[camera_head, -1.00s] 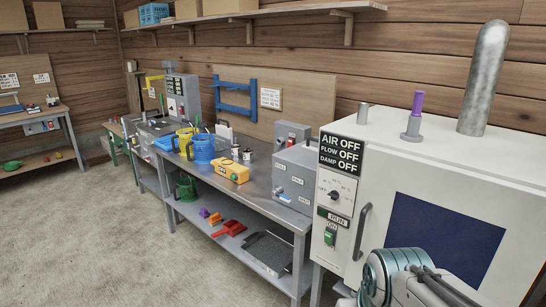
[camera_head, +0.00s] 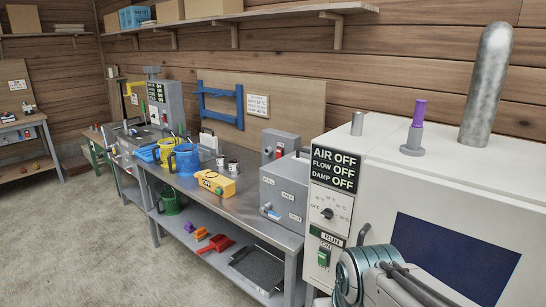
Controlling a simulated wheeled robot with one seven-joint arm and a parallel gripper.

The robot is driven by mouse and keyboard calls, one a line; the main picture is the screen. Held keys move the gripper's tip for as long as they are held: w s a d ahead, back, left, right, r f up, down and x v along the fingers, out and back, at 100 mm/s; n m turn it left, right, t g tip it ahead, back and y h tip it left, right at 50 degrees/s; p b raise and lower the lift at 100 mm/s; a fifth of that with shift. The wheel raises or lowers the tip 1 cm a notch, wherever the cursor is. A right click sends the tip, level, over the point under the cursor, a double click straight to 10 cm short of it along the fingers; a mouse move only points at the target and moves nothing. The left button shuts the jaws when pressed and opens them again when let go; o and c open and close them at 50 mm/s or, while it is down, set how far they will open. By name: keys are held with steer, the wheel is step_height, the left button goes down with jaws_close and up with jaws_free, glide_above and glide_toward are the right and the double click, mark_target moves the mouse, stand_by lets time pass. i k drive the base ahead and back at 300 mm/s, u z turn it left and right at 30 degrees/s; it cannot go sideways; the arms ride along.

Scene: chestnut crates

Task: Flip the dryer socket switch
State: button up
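A white cabinet (camera_head: 440,165) with a panel reading AIR OFF, FLOW OFF, DAMP OFF (camera_head: 334,168) stands at the right; it looks like the dryer. Its front has a dial (camera_head: 328,213) and a green switch (camera_head: 324,257) under a RUN/ON label. A small grey box (camera_head: 280,146) with a red part stands at the back of the bench, left of the cabinet. I cannot tell which of these, if any, is the dryer socket switch. A teal-ringed link of my arm is in front of the cabinet at the lower right. My gripper is not in view.
A metal bench (camera_head: 228,205) holds a grey machine (camera_head: 285,190), a yellow box (camera_head: 215,186), blue jug (camera_head: 187,160) and small cans. A green jug (camera_head: 170,200), red dustpan (camera_head: 216,243) and dark tray (camera_head: 258,268) are on its lower shelf. The concrete floor (camera_head: 80,240) at left is clear.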

mark_target(279, 151)
steer(key=u, duration=0.55)
steer(key=i, duration=1.75)
steer(key=z, duration=0.3)
